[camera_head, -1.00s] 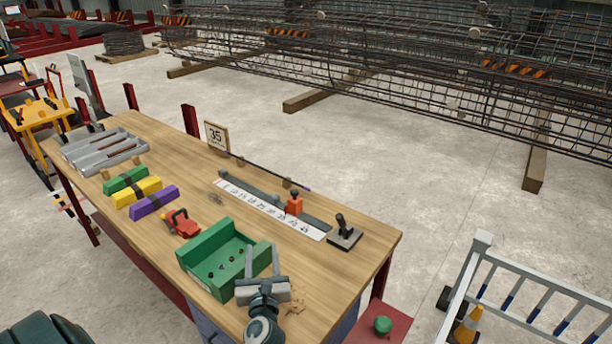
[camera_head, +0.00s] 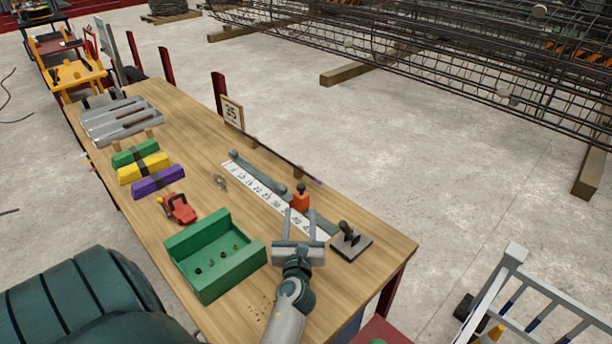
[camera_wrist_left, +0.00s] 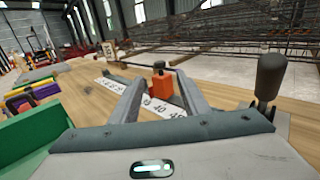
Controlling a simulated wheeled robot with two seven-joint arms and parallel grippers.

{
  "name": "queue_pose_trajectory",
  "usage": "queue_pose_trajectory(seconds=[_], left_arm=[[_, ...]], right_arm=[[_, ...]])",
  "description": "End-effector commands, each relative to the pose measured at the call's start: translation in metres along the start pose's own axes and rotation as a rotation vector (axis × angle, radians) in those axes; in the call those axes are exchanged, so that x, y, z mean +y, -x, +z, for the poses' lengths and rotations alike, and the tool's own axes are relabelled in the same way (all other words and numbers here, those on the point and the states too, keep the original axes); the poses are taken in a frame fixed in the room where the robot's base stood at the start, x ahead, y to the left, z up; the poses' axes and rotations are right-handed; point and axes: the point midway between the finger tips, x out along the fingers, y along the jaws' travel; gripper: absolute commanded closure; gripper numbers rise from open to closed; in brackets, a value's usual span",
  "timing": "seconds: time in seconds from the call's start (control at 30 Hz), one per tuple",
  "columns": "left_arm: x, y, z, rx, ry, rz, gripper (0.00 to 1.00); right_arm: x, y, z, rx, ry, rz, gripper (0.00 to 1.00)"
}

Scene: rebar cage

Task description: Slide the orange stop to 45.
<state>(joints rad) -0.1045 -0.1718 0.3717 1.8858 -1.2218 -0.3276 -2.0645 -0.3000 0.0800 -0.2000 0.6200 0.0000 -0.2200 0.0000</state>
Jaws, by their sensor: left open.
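The orange stop (camera_head: 300,202) sits on a grey rail (camera_head: 318,222) along a white number scale (camera_head: 257,190) on the wooden bench. In the left wrist view the stop (camera_wrist_left: 162,86) stands beyond the printed 40 and 45, roughly between the fingertips as seen from there. My left gripper (camera_head: 300,212) is open and empty, its fingers pointing at the stop from the near side. I cannot tell whether they touch it. Part of the scale is hidden behind the gripper. My right gripper is not in view.
A dark joystick-like handle on a plate (camera_head: 350,243) stands close right of the gripper. A green open box (camera_head: 200,275) and a red tool (camera_head: 179,208) lie left. A thin dark rod (camera_head: 280,158) and a number sign (camera_head: 232,112) are at the far edge.

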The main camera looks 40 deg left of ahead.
Motion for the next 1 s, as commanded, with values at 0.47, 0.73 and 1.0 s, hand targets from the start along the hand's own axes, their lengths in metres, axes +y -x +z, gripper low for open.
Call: queue_pose_trajectory(seconds=[0.47,0.73,1.0], left_arm=[[0.0,-0.011,0.001,-0.001,0.0,0.0,0.58],[0.0,-0.046,0.0,-0.002,0.0,0.0,0.58],[0.0,-0.095,-0.001,-0.002,-0.001,0.001,0.58]], right_arm=[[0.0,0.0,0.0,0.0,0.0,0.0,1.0],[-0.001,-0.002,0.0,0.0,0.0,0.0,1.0],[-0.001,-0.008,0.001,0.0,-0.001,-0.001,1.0]])
